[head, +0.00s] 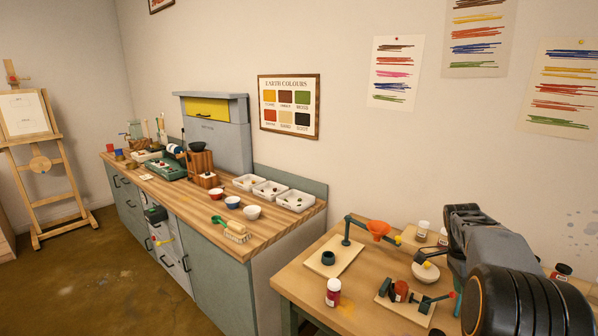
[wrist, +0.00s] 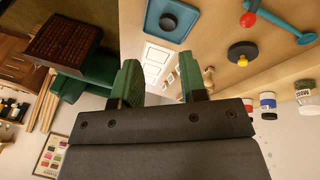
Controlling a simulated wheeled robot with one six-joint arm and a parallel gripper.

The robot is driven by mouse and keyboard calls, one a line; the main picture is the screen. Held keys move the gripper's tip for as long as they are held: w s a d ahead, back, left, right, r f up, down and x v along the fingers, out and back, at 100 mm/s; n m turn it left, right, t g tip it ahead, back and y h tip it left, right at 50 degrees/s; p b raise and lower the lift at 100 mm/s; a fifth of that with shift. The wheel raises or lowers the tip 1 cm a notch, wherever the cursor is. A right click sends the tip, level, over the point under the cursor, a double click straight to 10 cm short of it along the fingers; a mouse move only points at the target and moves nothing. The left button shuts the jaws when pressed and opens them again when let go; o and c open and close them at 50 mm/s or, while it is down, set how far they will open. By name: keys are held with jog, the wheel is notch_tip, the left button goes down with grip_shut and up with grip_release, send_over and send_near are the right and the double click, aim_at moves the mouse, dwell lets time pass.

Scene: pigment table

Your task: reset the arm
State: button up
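My gripper (wrist: 160,75) shows in the wrist view with its two green fingers spread apart. Nothing is between the fingers, and behind the gap a white panelled door-like shape (wrist: 157,58) appears in the distance. In the head view my arm reaches in from the right, over the right end of the small wooden table.
A long counter (head: 180,196) with bowls and white trays stands left. Floor (head: 110,265) is open at left.

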jog(key=s+a+n+t+y, duration=0.1)
jog(key=s+a+n+t, duration=0.2)
jog(key=s+a+n, duration=0.4)
jog(key=s+a+n+t, duration=0.4)
jog(key=s+a+n, duration=0.4)
jog(key=a+n, duration=0.5)
jog(key=a, duration=0.3)
jog(key=shift+f+y, duration=0.15)
jog(key=shift+y, duration=0.25)
